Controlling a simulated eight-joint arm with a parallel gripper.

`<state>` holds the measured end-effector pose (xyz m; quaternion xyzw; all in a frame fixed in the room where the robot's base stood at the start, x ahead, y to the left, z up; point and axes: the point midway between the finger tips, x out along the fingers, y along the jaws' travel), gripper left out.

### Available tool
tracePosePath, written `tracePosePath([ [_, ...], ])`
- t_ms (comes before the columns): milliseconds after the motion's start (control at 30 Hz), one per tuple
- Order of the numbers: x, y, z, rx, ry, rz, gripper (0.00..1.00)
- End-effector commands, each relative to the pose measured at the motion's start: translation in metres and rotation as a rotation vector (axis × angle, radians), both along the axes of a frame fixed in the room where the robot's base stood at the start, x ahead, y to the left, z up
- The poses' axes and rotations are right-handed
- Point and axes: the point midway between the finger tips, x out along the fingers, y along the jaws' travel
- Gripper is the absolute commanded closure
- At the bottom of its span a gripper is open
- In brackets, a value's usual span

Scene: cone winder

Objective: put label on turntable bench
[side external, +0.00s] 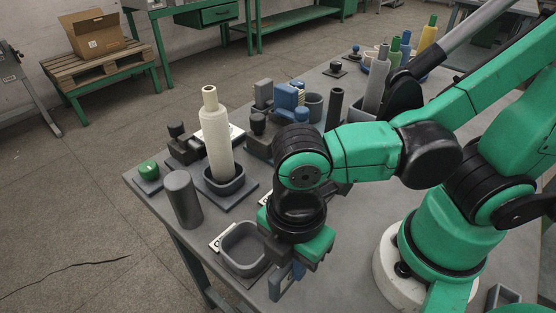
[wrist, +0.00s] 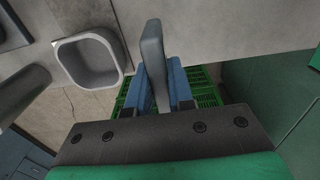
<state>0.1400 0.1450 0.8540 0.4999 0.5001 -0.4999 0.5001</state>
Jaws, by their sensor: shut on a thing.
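My gripper (side external: 286,282) hangs low at the near edge of the bench (side external: 345,240), right of an empty grey square tray (side external: 243,247). Its blue fingers (wrist: 160,88) are shut on a slim grey piece (wrist: 152,55), which stands out past them in the wrist view. I cannot tell whether this piece is the label. Small white marked plates lie on the bench, one beside the cream cone tube (side external: 217,135). No turntable can be made out for certain. The tray also shows in the wrist view (wrist: 90,62), left of the held piece, apart from it.
A dark grey cylinder (side external: 183,199) and a green-topped knob (side external: 148,170) stand at the left edge. Blue and grey fixtures crowd the back of the bench. A green crate (wrist: 207,94) lies below the bench edge. A box (side external: 93,35) sits on a pallet behind.

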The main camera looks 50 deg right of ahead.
Motion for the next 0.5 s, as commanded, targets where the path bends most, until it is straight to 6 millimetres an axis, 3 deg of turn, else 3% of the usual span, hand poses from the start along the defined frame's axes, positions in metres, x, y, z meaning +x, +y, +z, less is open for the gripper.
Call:
tracePosePath([
  [500,0.000,0.000,-0.036,0.000,0.000,0.000,1.00],
])
